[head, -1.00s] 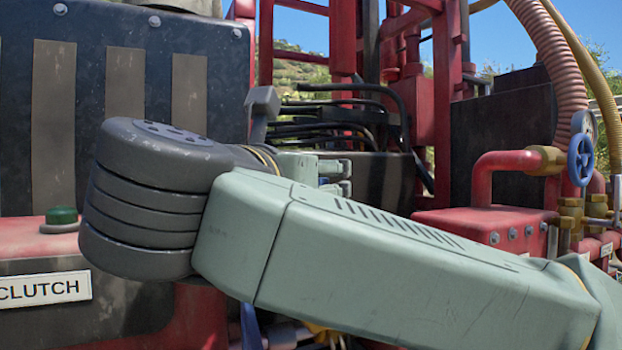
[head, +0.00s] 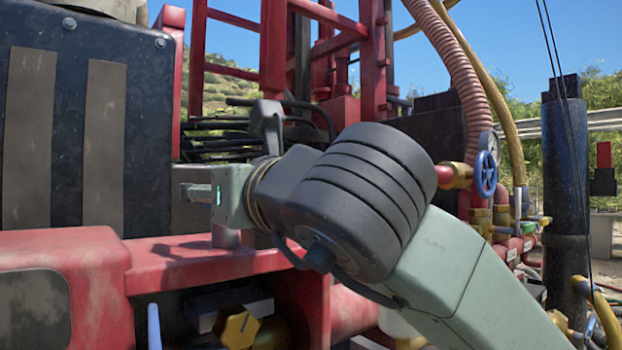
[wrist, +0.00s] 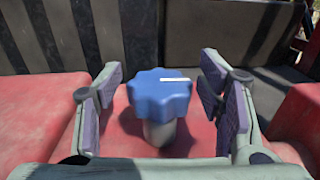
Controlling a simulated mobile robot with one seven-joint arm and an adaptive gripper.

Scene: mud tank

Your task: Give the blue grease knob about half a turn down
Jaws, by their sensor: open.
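The blue grease knob (wrist: 158,92) shows in the wrist view, a lobed blue cap with a white mark on a pale stem, standing on a red surface. My gripper (wrist: 162,84) is open, with one purple-padded finger on each side of the knob. Gaps show between the pads and the knob, so the fingers do not touch it. In the head view my gripper (head: 196,193) is at the left end of my arm, above the red ledge. I cannot make out the grease knob in the head view.
A dark panel with grey stripes (head: 104,145) stands behind at the left. A red ledge (head: 180,262) runs below my gripper, with a yellow knob (head: 238,328) and a blue lever (head: 153,326) under it. A blue handwheel (head: 486,174) is at the right.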

